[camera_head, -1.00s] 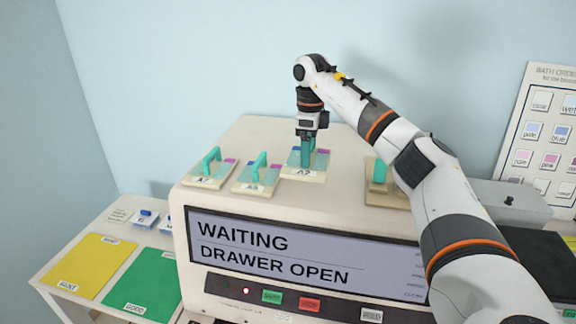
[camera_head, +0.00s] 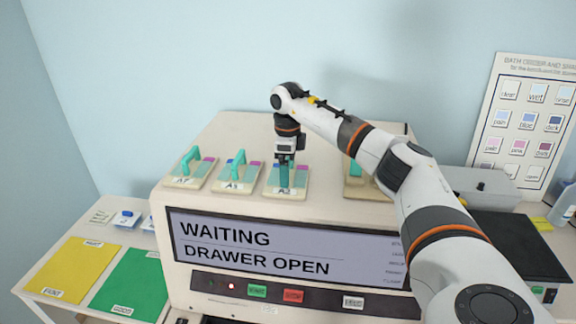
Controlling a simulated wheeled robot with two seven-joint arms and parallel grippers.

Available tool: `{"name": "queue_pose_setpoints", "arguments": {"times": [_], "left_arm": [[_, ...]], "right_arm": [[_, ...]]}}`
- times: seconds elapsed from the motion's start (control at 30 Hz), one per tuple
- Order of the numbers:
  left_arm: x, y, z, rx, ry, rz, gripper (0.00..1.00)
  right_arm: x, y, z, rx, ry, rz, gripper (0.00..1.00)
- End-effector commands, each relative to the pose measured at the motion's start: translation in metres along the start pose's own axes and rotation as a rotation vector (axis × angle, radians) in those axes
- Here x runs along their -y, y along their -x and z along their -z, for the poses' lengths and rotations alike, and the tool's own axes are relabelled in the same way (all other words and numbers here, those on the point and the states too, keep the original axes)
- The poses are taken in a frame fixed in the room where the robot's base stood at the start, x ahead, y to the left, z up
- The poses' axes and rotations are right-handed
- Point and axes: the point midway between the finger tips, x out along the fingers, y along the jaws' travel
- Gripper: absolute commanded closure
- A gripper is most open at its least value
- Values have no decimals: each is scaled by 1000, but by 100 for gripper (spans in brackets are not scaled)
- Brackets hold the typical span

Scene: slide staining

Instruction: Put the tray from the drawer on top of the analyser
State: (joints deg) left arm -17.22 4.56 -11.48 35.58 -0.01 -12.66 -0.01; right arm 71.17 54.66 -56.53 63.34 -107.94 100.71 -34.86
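The analyser (camera_head: 330,205) is the cream box with the screen reading WAITING, DRAWER OPEN. On its top stand small trays with teal handles: a left one (camera_head: 205,181), a middle one (camera_head: 247,186) and one under my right gripper (camera_head: 301,190). Another tray (camera_head: 353,192) is partly hidden behind my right arm. My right gripper (camera_head: 285,158) points down at the teal handle of the third tray, which appears to sit on the analyser's top. Its fingertips are too small to show whether they grip. The drawer is mostly out of view below. My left gripper is not in view.
A yellow mat (camera_head: 75,268) and a green mat (camera_head: 130,283) lie on the side table at left, with small blue-topped items (camera_head: 126,219) behind. A grey box (camera_head: 482,186) and a black plate (camera_head: 505,240) are at right. The analyser's back top is clear.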

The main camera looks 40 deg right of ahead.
Motion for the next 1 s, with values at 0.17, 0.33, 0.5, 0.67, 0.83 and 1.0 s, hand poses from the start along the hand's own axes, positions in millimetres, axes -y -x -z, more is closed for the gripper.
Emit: {"name": "queue_pose_setpoints", "arguments": {"times": [0.17,0.33,0.5,0.67,0.83,1.0], "left_arm": [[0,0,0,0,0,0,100],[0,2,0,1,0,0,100],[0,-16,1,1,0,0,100],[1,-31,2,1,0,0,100],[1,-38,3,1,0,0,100],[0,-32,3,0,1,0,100]], "right_arm": [[0,0,0,0,0,0,0],[0,6,0,-1,0,0,0],[0,26,1,-5,0,-4,0],[0,63,2,-6,0,-4,0],[0,99,1,-5,0,-2,0],[0,120,0,-1,0,-2,0]]}}
